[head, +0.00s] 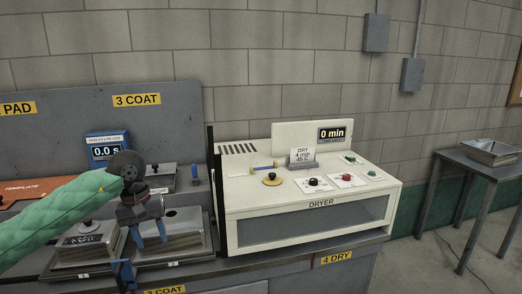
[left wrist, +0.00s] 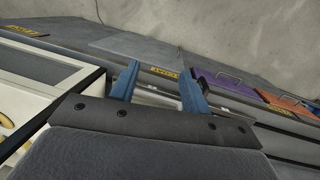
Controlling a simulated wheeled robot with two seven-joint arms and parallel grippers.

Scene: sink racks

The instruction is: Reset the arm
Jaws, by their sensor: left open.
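My left arm comes in from the left in a green sleeve. My left gripper (head: 146,247) has blue fingers and hangs over the front of the bench by the coat station. In the left wrist view, its two blue fingers (left wrist: 160,88) stand apart with nothing between them. My right gripper is not in view.
A white dryer (head: 310,231) with knobs and a "0 min" display stands right of the gripper, beyond a dark upright panel (head: 213,190). Metal trays (head: 172,256) and a blue timer (head: 106,146) are close to the arm. A side table (head: 478,162) stands far right.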

